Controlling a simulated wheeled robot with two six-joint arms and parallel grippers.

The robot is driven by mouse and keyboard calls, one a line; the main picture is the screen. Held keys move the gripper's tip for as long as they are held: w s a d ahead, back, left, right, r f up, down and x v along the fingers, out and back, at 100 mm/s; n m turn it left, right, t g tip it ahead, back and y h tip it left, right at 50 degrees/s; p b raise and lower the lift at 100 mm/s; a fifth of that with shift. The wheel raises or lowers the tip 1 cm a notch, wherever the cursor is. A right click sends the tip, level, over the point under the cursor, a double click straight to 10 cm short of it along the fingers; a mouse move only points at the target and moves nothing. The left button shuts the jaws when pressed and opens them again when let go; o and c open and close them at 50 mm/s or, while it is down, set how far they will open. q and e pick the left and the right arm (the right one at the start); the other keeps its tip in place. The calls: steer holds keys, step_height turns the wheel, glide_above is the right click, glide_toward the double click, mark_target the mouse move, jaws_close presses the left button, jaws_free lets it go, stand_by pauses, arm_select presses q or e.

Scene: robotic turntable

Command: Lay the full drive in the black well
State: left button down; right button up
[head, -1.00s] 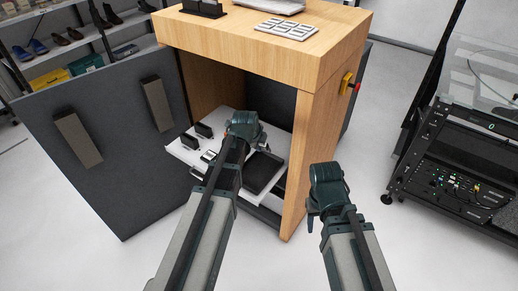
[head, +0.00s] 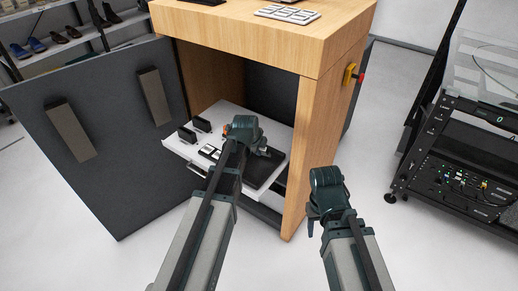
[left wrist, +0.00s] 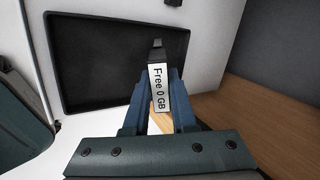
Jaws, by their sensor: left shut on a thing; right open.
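The full drive (left wrist: 158,88) is a small stick with a white label reading "Free 0 GB" and a dark tip. My left gripper (left wrist: 160,95) is shut on it. The black well (left wrist: 80,65) is a shallow rectangular tray with a raised rim, set in the white drawer shelf. In the left wrist view the drive's tip overlaps the well's right part; its height above the floor is unclear. In the head view my left gripper (head: 260,148) is over the well (head: 260,173) and partly hides it. My right gripper (head: 312,207) is open and empty, outside the cabinet.
The white shelf (head: 178,148) sticks out of the wooden cabinet (head: 310,120). Small dark stands (head: 202,125) and a white-keyed pad (head: 209,152) are on it. The cabinet's wooden side is close to the well's right. An open grey door (head: 100,150) stands at left.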

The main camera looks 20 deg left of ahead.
arm_select(q)
steer(key=shift+f, duration=0.2)
steer(key=c, duration=0.6)
jaws_free()
steer(key=shift+c, duration=0.2)
steer(key=p+v, duration=1.2)
steer(key=v, duration=0.1)
steer(key=shift+s+r, duration=0.2)
steer(key=shift+r, duration=0.15)
steer(key=s+d+r+n+g+y+p, duration=0.1)
steer(key=s+d+r+n+g+p, duration=0.1)
steer(key=s+d+n, duration=0.4)
steer(key=s+d+r+n+g+y+p, duration=0.1)
steer(key=s+d+r+n+g+p, duration=0.2)
steer(key=s+d+n+p, duration=0.3)
steer(key=s+d+n+g, duration=0.1)
steer(key=s+n, duration=0.2)
steer(key=s, duration=0.3)
steer(key=shift+s+d+r, duration=0.2)
steer(key=shift+s+d, duration=0.05)
steer(key=shift+s, duration=0.15)
